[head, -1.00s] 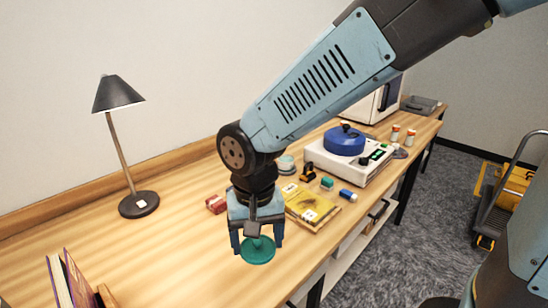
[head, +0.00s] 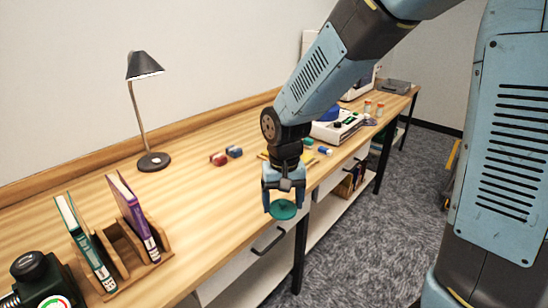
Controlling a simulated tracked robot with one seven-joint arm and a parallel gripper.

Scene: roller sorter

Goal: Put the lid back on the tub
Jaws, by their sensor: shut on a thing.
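My gripper (head: 284,199) is shut on a round green lid (head: 284,210). It holds the lid out near the front edge of the wooden desk, with the lid's flat face towards the camera. I cannot make out the tub in the current head view; my arm hides part of the desk behind it.
A black lamp (head: 154,161) stands at the back left. A wooden rack (head: 150,258) holds books, with a dark device (head: 38,283) at the lower left. A white machine (head: 337,128) stands farther right. The desk's left middle is clear.

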